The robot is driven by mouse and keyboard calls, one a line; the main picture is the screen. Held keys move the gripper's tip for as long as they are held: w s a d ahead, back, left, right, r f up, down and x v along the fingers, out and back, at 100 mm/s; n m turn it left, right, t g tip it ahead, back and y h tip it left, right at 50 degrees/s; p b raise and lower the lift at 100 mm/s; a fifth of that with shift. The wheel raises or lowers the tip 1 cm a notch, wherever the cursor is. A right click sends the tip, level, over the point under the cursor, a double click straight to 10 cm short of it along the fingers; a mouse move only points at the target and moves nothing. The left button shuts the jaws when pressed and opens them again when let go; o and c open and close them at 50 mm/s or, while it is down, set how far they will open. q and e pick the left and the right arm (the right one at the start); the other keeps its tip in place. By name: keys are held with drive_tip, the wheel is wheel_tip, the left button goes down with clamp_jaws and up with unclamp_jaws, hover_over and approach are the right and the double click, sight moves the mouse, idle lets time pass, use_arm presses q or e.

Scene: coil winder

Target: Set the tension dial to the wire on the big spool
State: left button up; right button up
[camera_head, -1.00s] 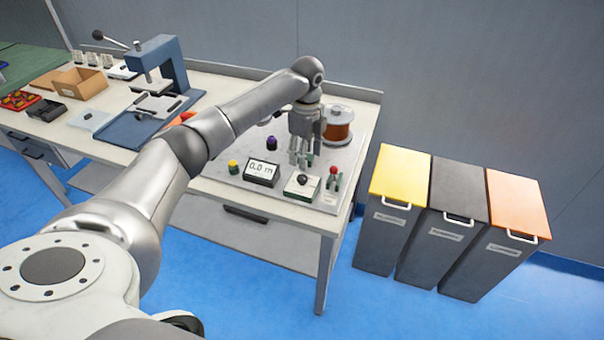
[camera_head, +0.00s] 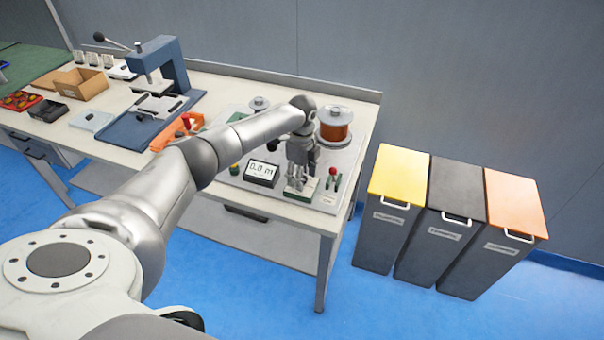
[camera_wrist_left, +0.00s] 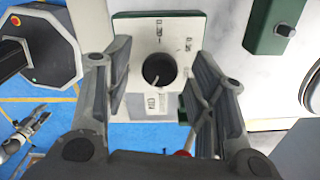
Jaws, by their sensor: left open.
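The tension dial, a black round knob (camera_wrist_left: 159,70) on a white plate with printed values, sits between the fingers of my left gripper (camera_wrist_left: 161,68) in the left wrist view. The gripper is open, with visible space either side of the knob. The big spool (camera_head: 335,126) carries copper-coloured wire and stands behind the gripper. A gripper-like part at lower left of the wrist view (camera_wrist_left: 25,131) appears to be my right gripper; its jaws are unclear.
A display (camera_head: 262,171) reading "0.0 m" stands left of the dial. A red-topped lever (camera_head: 333,172) stands close to its right. A green-sided box (camera_wrist_left: 277,25) is at the wrist view's upper right. Lidded bins (camera_head: 457,187) stand right of the bench.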

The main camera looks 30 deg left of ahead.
use_arm(q)
drive_tip(key=c, duration=1.1)
drive_tip(key=shift+o, duration=0.2)
drive_tip(key=n+p, duration=0.2)
drive_tip(key=n, duration=0.1)
drive_tip(key=shift+r, duration=0.15)
drive_tip(key=n+p, duration=0.2)
drive_tip(key=n, duration=0.3)
drive_tip(key=shift+n, duration=0.3)
drive_tip(key=n+p, duration=0.2)
drive_tip(key=n, duration=0.2)
drive_tip(key=shift+n, duration=0.3)
drive_tip(key=shift+n+p, duration=0.75)
drive_tip(key=shift+n, duration=1.25)
